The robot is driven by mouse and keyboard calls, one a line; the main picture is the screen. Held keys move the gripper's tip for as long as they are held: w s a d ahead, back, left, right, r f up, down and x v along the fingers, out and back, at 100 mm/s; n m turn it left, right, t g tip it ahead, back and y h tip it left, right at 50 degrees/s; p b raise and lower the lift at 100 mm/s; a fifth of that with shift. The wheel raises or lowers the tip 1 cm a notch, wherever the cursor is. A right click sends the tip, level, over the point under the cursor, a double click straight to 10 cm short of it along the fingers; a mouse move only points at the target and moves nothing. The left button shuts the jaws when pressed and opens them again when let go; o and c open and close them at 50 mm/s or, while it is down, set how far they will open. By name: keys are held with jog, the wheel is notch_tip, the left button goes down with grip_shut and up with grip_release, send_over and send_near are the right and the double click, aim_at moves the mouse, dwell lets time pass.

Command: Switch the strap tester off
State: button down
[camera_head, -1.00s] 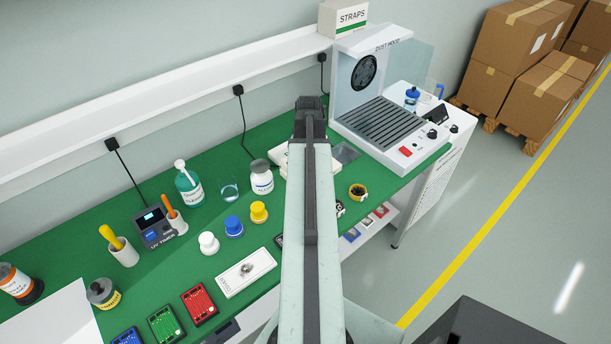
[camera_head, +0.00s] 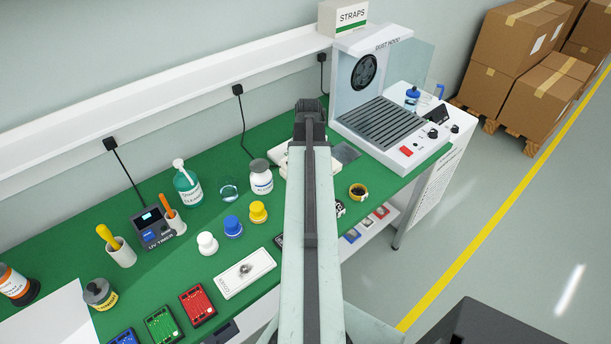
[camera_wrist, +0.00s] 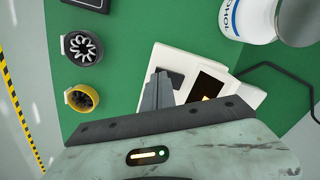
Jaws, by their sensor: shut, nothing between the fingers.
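A white device (camera_wrist: 172,57) lies on the green bench under my gripper in the wrist view. It has a dark square pad and a dark window (camera_wrist: 208,83) with an amber glow. No name can be read on it, so I cannot tell for sure that it is the strap tester. The switch is not clearly visible.
A white bottle (camera_wrist: 247,18) stands close by at the top right in the wrist view. A yellow ring-shaped holder (camera_wrist: 82,98) and a grey one (camera_wrist: 80,47) sit to the left. The dust hood (camera_head: 375,110) stands at the back right in the head view.

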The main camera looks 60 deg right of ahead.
notch_tip(320, 180, up, 7)
jog(key=p, duration=0.7)
dwell(0.4)
